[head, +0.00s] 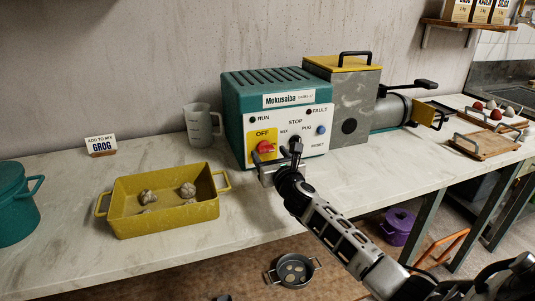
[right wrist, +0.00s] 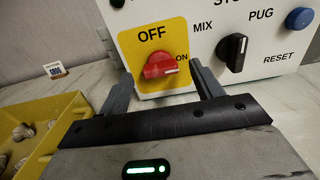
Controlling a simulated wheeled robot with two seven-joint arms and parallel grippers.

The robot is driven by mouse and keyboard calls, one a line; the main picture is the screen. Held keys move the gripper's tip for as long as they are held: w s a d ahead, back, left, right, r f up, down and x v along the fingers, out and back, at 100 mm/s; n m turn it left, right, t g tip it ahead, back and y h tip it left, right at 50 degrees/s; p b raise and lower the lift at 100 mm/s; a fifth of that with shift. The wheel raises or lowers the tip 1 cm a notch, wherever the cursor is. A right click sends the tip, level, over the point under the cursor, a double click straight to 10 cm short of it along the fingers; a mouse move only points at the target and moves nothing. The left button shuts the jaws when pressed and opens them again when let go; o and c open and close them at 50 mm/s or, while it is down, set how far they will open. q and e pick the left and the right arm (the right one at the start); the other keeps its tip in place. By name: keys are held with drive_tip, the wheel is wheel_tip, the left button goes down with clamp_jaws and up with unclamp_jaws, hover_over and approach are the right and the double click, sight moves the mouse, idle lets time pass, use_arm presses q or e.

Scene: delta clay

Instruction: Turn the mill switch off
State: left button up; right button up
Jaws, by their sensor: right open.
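The mill (head: 275,95) is a teal machine with a white front panel, on the counter. Its red switch (head: 265,147) sits on a yellow plate marked OFF above and ON at the right. In the right wrist view the red switch (right wrist: 158,65) lies nearly level, its white mark toward ON. My right gripper (head: 277,170) is just in front of and below the switch in the head view. In the right wrist view the right gripper (right wrist: 163,84) is open, with one finger on each side of the switch and nothing held. My left gripper is not in view.
A black MIX/PUG knob (right wrist: 232,52) and a blue RESET button (right wrist: 299,19) are right of the switch. A yellow tub (head: 165,213) with clay lumps, a measuring jug (head: 199,125) and a GROG card (head: 101,146) stand left. The counter front between is clear.

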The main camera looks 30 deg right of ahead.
sight(265, 149)
drive_tip(key=shift+x, duration=1)
drive_tip(key=shift+w, duration=0.3)
drive_tip(key=c, duration=1)
